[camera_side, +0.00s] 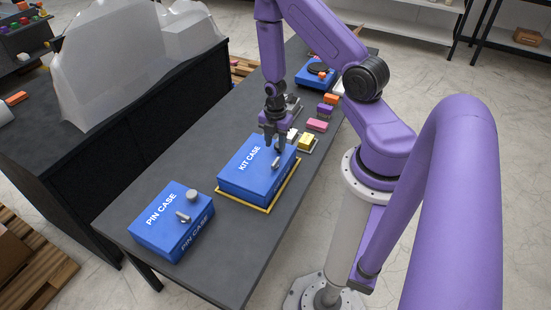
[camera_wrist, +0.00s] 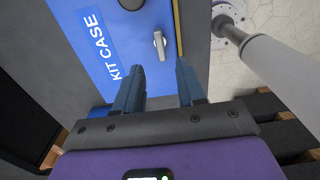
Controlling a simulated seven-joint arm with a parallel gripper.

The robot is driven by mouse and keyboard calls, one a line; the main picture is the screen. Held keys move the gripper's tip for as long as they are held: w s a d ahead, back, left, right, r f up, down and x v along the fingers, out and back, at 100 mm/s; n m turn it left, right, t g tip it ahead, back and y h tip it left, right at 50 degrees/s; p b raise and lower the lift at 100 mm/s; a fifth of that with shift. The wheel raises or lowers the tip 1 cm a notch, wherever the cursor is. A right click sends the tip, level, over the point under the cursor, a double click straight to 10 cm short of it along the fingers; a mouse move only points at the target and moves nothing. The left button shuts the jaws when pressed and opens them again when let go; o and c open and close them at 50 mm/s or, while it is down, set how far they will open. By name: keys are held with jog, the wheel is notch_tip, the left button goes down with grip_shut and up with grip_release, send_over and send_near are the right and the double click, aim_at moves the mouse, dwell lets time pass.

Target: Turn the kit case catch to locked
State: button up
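The blue kit case (camera_side: 232,182) lies closed on the dark table, inside a yellow outline. Its small grey catch (camera_side: 276,162) is on the lid; in the wrist view the catch (camera_wrist: 160,44) points nearly along the case's long edge, slightly tilted. My gripper (camera_side: 276,147) is over the lid, close to the catch. In the wrist view my gripper (camera_wrist: 160,88) has its two fingers apart with nothing between them, and the catch is ahead of the gap, untouched. A dark round knob (camera_wrist: 131,4) is partly cut off at the top of that view. Any lock marking is too small to read.
A blue pin case (camera_side: 160,230) with its own knob and catch sits nearer the table's front end. Small yellow (camera_side: 306,140), pink (camera_side: 317,125) and purple (camera_side: 324,110) blocks lie beyond the kit case. The table between the two cases is clear.

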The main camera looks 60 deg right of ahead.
aim_at(276, 161)
jog(key=shift+f, duration=3.95)
grip_shut()
